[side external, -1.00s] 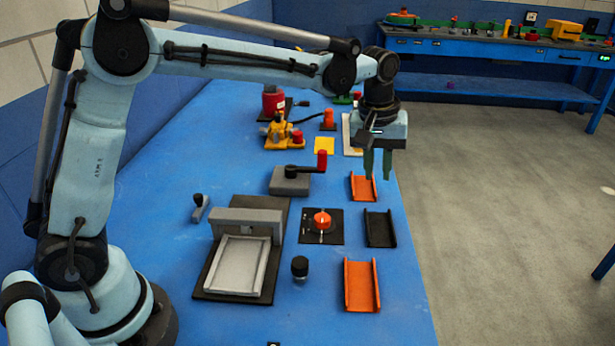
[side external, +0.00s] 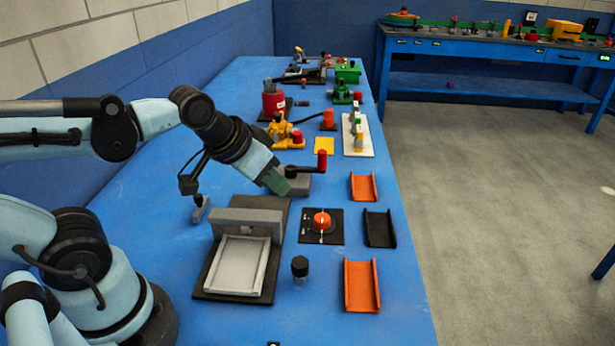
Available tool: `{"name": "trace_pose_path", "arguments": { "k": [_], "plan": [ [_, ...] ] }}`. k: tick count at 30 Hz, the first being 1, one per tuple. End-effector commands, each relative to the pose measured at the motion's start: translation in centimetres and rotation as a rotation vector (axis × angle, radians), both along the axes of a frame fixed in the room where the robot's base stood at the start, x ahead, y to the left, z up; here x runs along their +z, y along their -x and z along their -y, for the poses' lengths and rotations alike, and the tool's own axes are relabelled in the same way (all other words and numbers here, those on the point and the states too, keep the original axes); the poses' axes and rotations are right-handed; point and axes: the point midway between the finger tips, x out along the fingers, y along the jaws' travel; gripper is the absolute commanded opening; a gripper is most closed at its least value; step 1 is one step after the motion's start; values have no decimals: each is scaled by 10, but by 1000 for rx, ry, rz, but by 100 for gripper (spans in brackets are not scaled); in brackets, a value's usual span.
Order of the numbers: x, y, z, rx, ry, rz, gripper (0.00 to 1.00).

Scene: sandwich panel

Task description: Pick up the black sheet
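The black sheet (side external: 380,229) lies on the blue table near its right edge, between two orange sheets. It has raised side edges and is fully visible. My gripper (side external: 280,184) is up and to the left of it, apart from it, over the area between the grey press and the grey block with the red-handled lever. The gripper is tilted and seen from the side, so its finger gap is hidden. I see nothing hanging from it.
Orange sheets lie behind (side external: 363,187) and in front (side external: 361,286) of the black sheet. A red knob on a black plate (side external: 322,227) is to its left. A grey press (side external: 240,265), a small black-capped cylinder (side external: 299,268) and a red-handled lever (side external: 321,160) stand nearby.

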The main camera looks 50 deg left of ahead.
Motion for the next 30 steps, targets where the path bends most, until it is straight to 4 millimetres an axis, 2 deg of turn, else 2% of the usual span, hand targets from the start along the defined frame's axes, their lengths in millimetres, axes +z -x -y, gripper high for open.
{"name": "trace_pose_path", "arguments": {
  "k": [2,9,16,26,30],
  "plan": [
    [-5,5,-2,-14,-14,15,25],
    [-7,8,-3,-25,-24,25,62],
    [-7,8,-3,-23,-23,24,94],
    [-5,6,-2,-43,-33,17,94],
    [7,-8,2,-166,-108,-20,94]
  ]
}}
